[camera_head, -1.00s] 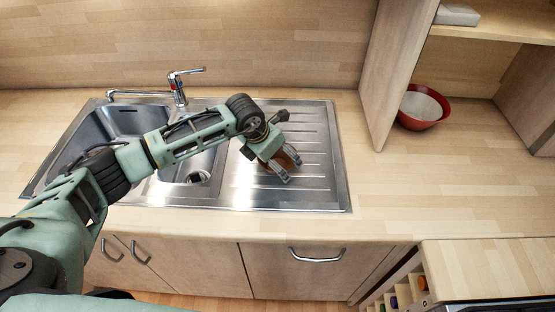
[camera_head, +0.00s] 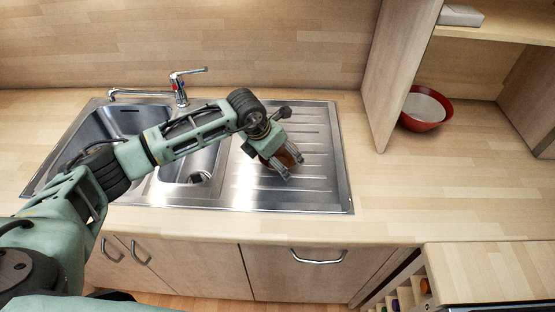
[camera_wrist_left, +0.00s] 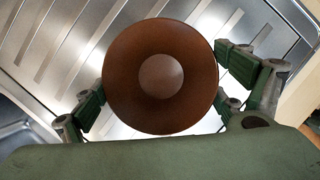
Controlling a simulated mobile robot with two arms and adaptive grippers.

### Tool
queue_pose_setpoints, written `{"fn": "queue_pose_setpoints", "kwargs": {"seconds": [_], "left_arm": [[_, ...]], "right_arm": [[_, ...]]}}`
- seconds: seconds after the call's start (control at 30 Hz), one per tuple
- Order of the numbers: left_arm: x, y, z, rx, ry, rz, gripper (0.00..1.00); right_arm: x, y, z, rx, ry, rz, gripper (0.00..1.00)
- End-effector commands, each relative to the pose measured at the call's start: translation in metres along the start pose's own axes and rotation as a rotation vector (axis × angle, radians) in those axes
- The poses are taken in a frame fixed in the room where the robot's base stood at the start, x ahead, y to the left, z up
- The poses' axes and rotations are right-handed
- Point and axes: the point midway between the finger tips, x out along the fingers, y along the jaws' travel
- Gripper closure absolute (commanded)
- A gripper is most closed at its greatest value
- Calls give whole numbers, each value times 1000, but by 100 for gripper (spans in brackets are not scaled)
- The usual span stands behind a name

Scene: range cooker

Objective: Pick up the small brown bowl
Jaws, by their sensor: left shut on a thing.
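The small brown bowl (camera_wrist_left: 193,60) shows in the left wrist view, round and seen from above, over the ribbed steel drainboard. In the head view only part of the bowl (camera_head: 284,157) shows, mostly hidden behind my gripper. My left gripper (camera_head: 292,169) is over the drainboard, shut on the bowl. In the left wrist view the fingers of my left gripper (camera_wrist_left: 160,95) are on the bowl's left and right sides. I cannot tell whether the bowl touches the drainboard. My right gripper is not in view.
The steel sink's drainboard (camera_head: 322,185) is otherwise clear. A faucet (camera_head: 181,90) stands behind the basins. A red bowl (camera_head: 426,109) sits on the counter at the right, beside an upright wooden panel (camera_head: 397,70). The counter (camera_head: 400,190) right of the sink is free.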

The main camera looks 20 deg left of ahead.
Motion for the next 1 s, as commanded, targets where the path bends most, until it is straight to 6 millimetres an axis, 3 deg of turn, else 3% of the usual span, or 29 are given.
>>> {"fn": "queue_pose_setpoints", "kwargs": {"seconds": [0.17,0.4,0.6,0.8,1.0], "left_arm": [[-26,1,12,2,-9,5,41],[-53,-58,28,8,-9,-1,41],[-74,-95,38,6,-7,0,41],[-85,-113,44,2,-4,1,41],[-88,-116,42,25,-2,-9,41]], "right_arm": [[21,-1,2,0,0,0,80],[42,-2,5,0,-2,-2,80],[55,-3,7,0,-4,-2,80],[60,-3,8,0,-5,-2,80],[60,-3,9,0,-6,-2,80]]}}
